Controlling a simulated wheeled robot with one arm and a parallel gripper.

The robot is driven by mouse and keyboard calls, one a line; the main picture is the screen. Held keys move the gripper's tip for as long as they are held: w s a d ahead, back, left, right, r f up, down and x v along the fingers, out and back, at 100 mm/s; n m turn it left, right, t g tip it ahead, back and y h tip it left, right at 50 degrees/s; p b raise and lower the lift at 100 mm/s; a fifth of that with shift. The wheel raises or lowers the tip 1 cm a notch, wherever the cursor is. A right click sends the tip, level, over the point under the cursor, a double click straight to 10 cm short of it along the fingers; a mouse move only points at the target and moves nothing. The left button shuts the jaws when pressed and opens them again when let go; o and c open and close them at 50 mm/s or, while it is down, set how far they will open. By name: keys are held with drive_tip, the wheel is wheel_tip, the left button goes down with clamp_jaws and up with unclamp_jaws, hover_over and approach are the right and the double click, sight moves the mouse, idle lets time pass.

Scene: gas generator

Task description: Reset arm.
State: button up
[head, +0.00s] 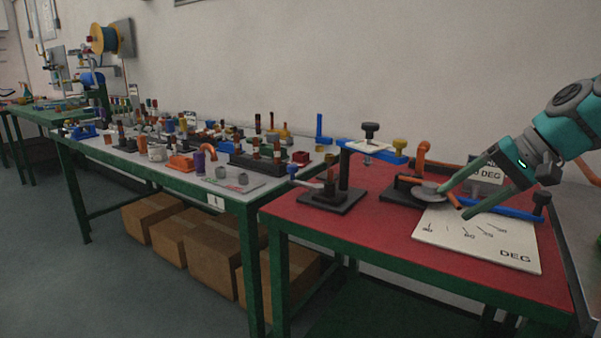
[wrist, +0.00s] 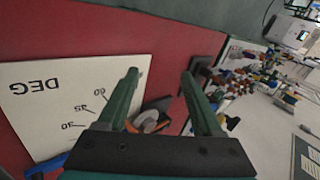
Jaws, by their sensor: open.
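My gripper (head: 453,204) is open above the right end of the red-topped table, its two green fingers spread apart. It also shows in the wrist view (wrist: 160,73). No object is clamped in it. In the wrist view the grey disc (wrist: 150,119) shows between the fingers, partly hidden behind the gripper. I cannot tell whether a finger touches the lever. The DEG plate (wrist: 70,98) lies left of the fingers there.
The red tabletop (head: 385,251) is clear at its front. A black stand with a blue arm (head: 375,150) rises left of my gripper. A blue bar (head: 505,208) lies behind the plate. A green table (head: 150,178) full of small parts stands left, with cardboard boxes (head: 210,245) below.

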drive_tip(key=s+a+f+n+g+h, duration=0.2)
drive_tip(key=s+a+f+g, duration=0.2)
drive_tip(key=s+a+f, duration=0.75)
drive_tip(key=s+a+f+n+g+h, duration=0.2)
drive_tip(key=s+f+n+h, duration=0.1)
drive_tip(key=s+f, duration=1.3)
drive_tip(key=s+h, duration=0.1)
drive_tip(key=s, duration=0.2)
drive_tip(key=shift+s+a+h, duration=0.2)
drive_tip(key=shift+a+h, duration=0.15)
drive_tip(key=shift+h, duration=0.05)
drive_tip(key=shift+f, duration=0.1)
